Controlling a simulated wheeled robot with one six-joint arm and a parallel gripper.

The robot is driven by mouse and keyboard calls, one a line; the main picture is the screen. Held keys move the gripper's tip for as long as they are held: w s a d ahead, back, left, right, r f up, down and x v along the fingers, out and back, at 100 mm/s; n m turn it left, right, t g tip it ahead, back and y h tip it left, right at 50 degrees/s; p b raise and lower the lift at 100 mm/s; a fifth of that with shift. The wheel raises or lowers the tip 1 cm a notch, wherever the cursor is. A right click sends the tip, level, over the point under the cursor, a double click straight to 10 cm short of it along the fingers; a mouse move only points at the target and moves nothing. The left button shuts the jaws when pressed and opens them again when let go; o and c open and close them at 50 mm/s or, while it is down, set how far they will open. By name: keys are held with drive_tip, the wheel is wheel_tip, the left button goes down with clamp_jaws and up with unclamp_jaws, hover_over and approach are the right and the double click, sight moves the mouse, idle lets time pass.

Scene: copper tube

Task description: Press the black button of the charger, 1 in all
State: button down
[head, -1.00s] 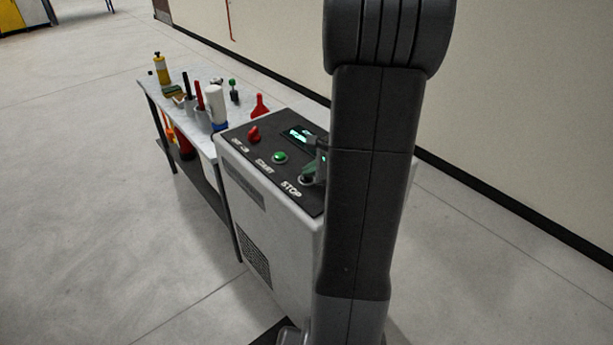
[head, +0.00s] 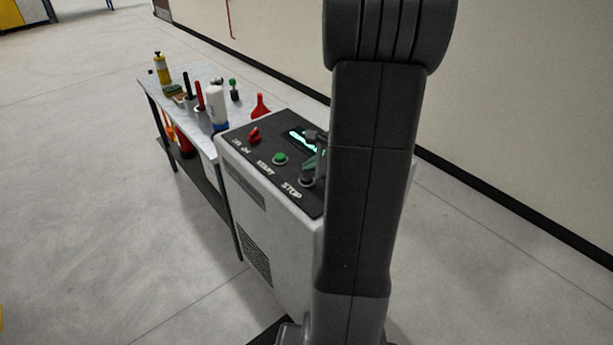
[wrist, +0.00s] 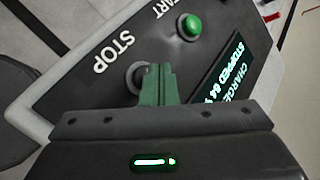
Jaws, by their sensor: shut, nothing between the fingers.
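The charger (head: 270,225) is a pale box with a dark sloping panel. Its black button (head: 306,180) is beside the STOP label, and in the wrist view it shows as a dark round button (wrist: 134,76) partly hidden behind my fingertips. My gripper (wrist: 158,70) has green fingers, shut and empty, just over the button's edge; I cannot tell whether they touch it. In the head view my gripper (head: 314,160) is partly hidden behind my arm. The display (wrist: 228,75) reads CHARGE and STOPPED 84, partly cut off.
A green button (head: 280,158) is by the START label, and a red switch (head: 254,135) is farther left on the panel. A table (head: 150,82) with bottles and tools adjoins the charger. A wall (head: 520,120) runs along the right; the floor at left is clear.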

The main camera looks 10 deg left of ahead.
sight(311, 179)
drive_tip(key=shift+r+p, duration=2)
drive_tip(key=shift+r, duration=0.5)
drive_tip(key=shift+f, duration=0.1)
drive_tip(key=shift+s, duration=0.1)
